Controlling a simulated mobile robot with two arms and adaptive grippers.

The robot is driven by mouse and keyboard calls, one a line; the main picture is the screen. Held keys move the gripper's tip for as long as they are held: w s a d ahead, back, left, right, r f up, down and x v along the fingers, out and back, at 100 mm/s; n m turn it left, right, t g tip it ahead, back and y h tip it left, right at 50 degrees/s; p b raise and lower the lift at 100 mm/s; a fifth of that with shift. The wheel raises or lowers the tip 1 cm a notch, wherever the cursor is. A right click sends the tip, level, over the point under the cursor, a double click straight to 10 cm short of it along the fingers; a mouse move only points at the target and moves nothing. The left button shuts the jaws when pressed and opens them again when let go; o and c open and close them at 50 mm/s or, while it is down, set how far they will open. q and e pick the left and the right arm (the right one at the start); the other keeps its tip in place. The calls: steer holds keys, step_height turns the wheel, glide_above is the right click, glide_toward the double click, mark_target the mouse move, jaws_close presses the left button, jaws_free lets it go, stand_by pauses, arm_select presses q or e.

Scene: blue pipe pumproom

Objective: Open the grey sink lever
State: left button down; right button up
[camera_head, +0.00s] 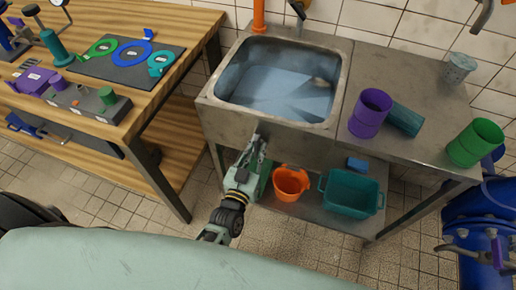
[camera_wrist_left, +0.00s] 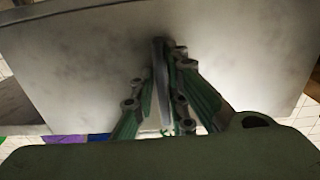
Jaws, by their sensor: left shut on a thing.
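The steel sink (camera_head: 285,80) stands at the upper middle of the head view, with its grey front panel facing me. My left gripper (camera_head: 257,147) reaches up to that front panel, below the basin's rim. In the left wrist view, a thin grey lever (camera_wrist_left: 160,75) stands upright against the panel. The fingers of my left gripper (camera_wrist_left: 167,108) are on both sides of it, shut on it. The lever's lower end is partly hidden between the fingers. My right gripper is not in view.
Under the sink, an orange bucket (camera_head: 290,184) and a teal crate (camera_head: 340,194) stand on the lower shelf, near my left gripper. A wooden workbench (camera_head: 165,80) stands at the left. A purple cup (camera_head: 370,113) and a green cup (camera_head: 476,142) are on the steel counter.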

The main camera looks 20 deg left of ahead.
arm_select(q)
steer(key=shift+w+a+r, duration=0.1)
steer(key=shift+a+r, duration=0.05)
steer(key=shift+a, duration=0.15)
steer(key=c, duration=1.8)
jaws_free()
steer(key=shift+c, duration=0.2)
steer(key=shift+d, duration=0.1)
steer(key=s, duration=1.2)
steer(key=shift+a, duration=0.25)
